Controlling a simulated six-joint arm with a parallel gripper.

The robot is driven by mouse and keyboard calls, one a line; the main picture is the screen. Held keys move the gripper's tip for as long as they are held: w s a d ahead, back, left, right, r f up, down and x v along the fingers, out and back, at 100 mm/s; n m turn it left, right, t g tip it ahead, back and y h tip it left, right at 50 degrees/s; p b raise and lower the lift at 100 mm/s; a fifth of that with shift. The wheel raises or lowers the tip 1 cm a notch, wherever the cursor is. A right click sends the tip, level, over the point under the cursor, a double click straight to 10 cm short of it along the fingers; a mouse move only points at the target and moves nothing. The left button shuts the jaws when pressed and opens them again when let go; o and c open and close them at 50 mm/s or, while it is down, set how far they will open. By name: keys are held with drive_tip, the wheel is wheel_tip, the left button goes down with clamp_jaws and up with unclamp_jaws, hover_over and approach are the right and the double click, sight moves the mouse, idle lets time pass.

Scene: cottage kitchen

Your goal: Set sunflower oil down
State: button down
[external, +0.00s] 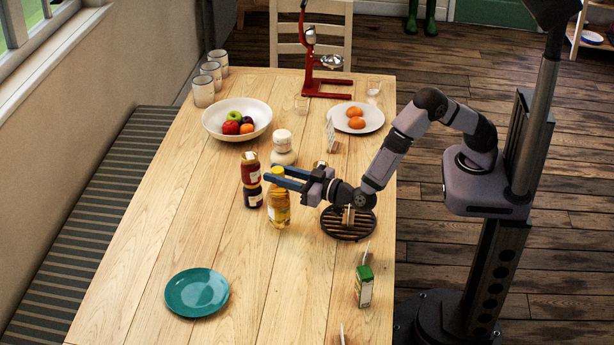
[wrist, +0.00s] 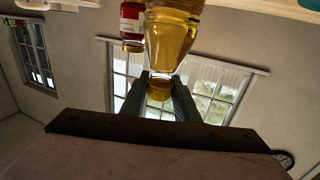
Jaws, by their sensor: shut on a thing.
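The sunflower oil (external: 279,208) is a clear bottle of golden oil with a yellow cap. It is upright near the middle of the wooden table (external: 190,220). My gripper (external: 275,173) reaches in from the right and is shut on its top, a finger on each side. In the wrist view the picture is upside down; the oil bottle (wrist: 172,40) hangs from the top edge, with its cap between my gripper's fingers (wrist: 160,88). Its base is cut off there. I cannot tell whether the base touches the table.
Two dark red sauce bottles (external: 250,172) stand close on the left, a white-capped bottle (external: 283,150) behind. A round dark trivet (external: 334,225) lies to the right. A green carton (external: 364,290) and a teal plate (external: 197,292) are nearer. Table between plate and oil is clear.

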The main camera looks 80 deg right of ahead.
drive_tip(key=shift+f, duration=0.75)
drive_tip(key=shift+f, duration=0.2)
drive_tip(key=c, duration=1.4)
unclamp_jaws()
drive_tip(key=shift+o, duration=0.2)
drive_tip(key=shift+r, duration=0.15)
drive_tip(key=b+v, duration=0.2)
drive_tip(key=v, duration=1)
